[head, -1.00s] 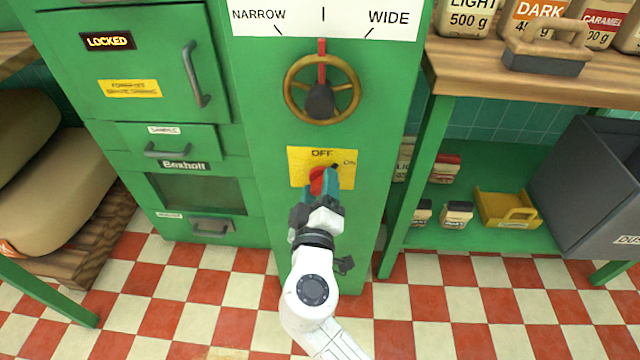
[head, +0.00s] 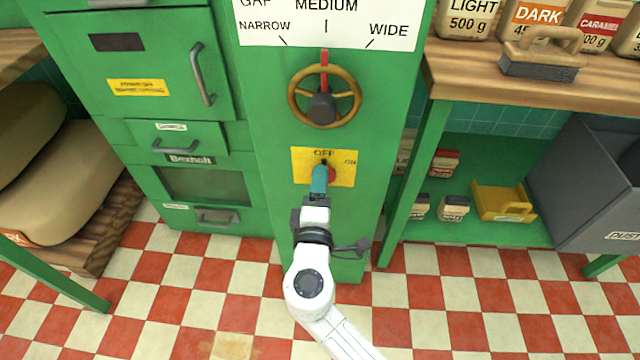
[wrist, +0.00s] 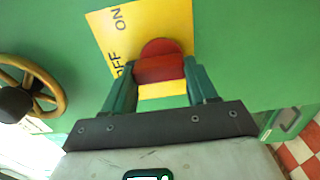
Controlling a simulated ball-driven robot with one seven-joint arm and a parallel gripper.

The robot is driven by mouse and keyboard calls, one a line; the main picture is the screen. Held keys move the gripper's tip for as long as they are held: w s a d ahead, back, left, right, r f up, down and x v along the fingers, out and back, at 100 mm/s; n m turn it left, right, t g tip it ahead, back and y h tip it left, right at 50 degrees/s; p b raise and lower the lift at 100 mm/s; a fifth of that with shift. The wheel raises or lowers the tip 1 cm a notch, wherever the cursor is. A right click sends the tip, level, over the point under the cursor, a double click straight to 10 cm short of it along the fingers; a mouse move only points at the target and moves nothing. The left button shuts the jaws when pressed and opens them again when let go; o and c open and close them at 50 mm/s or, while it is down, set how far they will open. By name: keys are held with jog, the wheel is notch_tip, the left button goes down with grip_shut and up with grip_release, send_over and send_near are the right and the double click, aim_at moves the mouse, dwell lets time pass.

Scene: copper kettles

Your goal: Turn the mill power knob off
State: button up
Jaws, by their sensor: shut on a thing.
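The red mill power knob (head: 331,174) sits on a yellow plate (head: 346,167) marked OFF and ON, on the green machine front. Its dark pointer is up toward OFF. My gripper (head: 319,178) is at the knob, its teal fingers partly covering it in the head view. In the wrist view, my gripper (wrist: 160,72) has one finger on each side of the knob's red grip bar (wrist: 159,69), shut on it. The OFF and ON lettering shows beside the knob there.
A brass handwheel (head: 323,95) with a red pointer is above the plate, below a gap scale (head: 330,28). A dark sign panel (head: 117,42) is on the left cabinet door. A shelf with a yellow scoop (head: 503,204) and a grey bin (head: 585,185) stand right.

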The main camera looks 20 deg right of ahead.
dwell(0.5)
jog(key=o, duration=1.1)
jog(key=shift+c, duration=0.2)
jog(key=p+v, duration=0.2)
jog(key=v, duration=0.9)
